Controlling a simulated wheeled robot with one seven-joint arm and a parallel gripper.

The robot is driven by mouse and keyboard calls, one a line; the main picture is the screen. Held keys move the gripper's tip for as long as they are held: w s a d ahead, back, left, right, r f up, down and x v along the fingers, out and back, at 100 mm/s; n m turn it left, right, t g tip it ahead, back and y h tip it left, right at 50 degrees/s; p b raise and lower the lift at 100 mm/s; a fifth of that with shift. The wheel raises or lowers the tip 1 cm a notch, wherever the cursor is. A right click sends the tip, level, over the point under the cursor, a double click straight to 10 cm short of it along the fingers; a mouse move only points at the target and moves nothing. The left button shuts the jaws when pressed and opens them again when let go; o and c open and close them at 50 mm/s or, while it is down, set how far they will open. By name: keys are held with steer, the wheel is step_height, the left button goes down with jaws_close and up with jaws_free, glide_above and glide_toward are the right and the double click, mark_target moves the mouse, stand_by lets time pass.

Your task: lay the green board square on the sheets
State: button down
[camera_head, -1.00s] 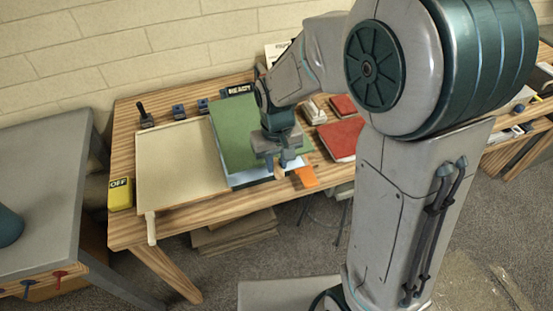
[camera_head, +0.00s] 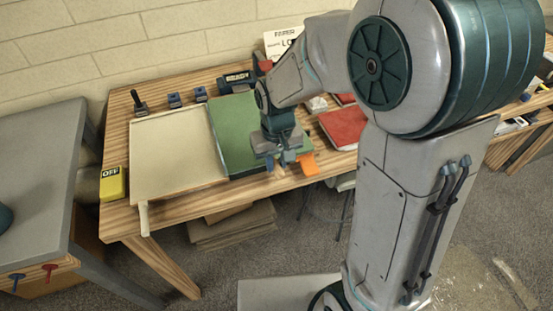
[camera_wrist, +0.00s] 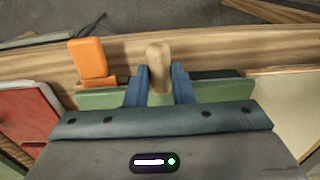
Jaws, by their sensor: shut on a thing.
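The green board (camera_head: 232,130) lies at the middle of the table, right of the cream tray, and looks flat. My gripper (camera_head: 280,158) is over its front right part. In the wrist view, my gripper (camera_wrist: 158,88) is shut on a pale wooden handle (camera_wrist: 158,58), which appears to be the board's. Green board surface (camera_wrist: 210,93) shows on both sides of the jaws. A dark strip (camera_wrist: 215,75) runs along its table-edge side. The sheets are hidden from both views now, so I cannot tell how squarely the board sits over them.
The cream tray (camera_head: 141,160) is close on the left, with a yellow OFF block (camera_head: 113,184) beyond it. An orange object (camera_head: 308,164) is close on the right at the front edge. Red pads (camera_head: 343,128) lie further right. Small blue-topped items (camera_head: 174,100) stand behind.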

steer(key=c, duration=0.7)
jaws_free()
steer(key=shift+r, duration=0.1)
steer(key=shift+r+p, duration=2.65)
steer(key=shift+r, duration=0.8)
steer(key=s+d+r+m+t, duration=0.1)
steer(key=s+d+r, duration=0.2)
steer(key=s+d, duration=0.1)
steer(key=s+d+r+m+t, duration=0.1)
steer(key=s+d+r, duration=0.2)
steer(key=s+d, duration=0.1)
steer(key=s+d+r+m+t, duration=0.1)
steer(key=s+d+r, duration=0.2)
steer(key=s+d, duration=0.1)
steer(key=shift+s+r, duration=0.2)
steer(key=shift+r, duration=0.2)
